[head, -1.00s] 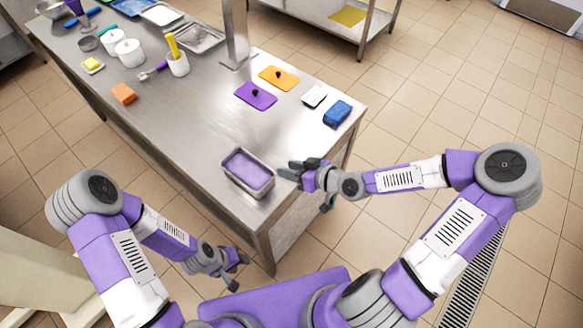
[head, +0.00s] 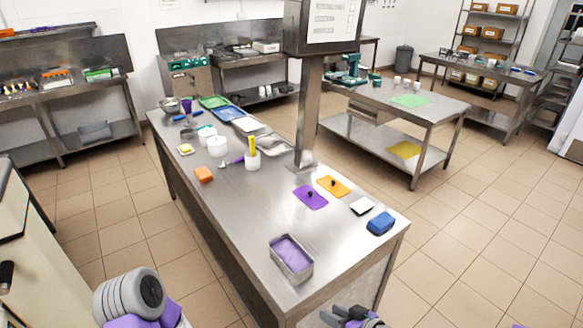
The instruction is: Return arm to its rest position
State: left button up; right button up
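My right gripper (head: 350,316) shows at the bottom edge, near the front right corner of the steel table (head: 235,215). It is cut off by the frame, and I cannot tell how far its fingers are apart. No object shows in it. A metal pan with purple contents (head: 291,259) stands on the table's near end, up and left of this gripper and apart from it. Part of my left arm (head: 130,296) shows at the bottom left. My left gripper is out of view.
A post (head: 308,110) rises from the table. Open tiled floor (head: 480,250) lies to the right.

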jog(key=s+a+f+m+g+h+b, duration=0.1)
jog(key=s+a+f+m+g, duration=0.15)
jog(key=f, duration=0.35)
jog(key=s+a+f+m+g+b, duration=0.1)
jog(key=s+f+g, duration=0.15)
jog(key=f, duration=0.35)
jog(key=s+a+f+m+g+h+b, duration=0.1)
jog(key=s+f, duration=0.2)
jog(key=f, duration=0.3)
pick_arm(q)
jog(key=f, duration=0.1)
jog(key=w+f, duration=0.1)
jog(key=f, duration=0.1)
jog(key=f+b, duration=0.1)
jog(key=shift+w+f, duration=0.25)
jog(key=shift+f, duration=0.05)
pick_arm(e)
jog(key=s+d+f+m+g+h, duration=0.2)
jog(key=s+d+f, duration=0.1)
jog(key=s+f, duration=0.3)
jog(key=shift+f+g, duration=0.3)
jog(key=shift+f, duration=0.4)
jog(key=shift+s+m, duration=0.15)
jog(key=shift+m, duration=0.1)
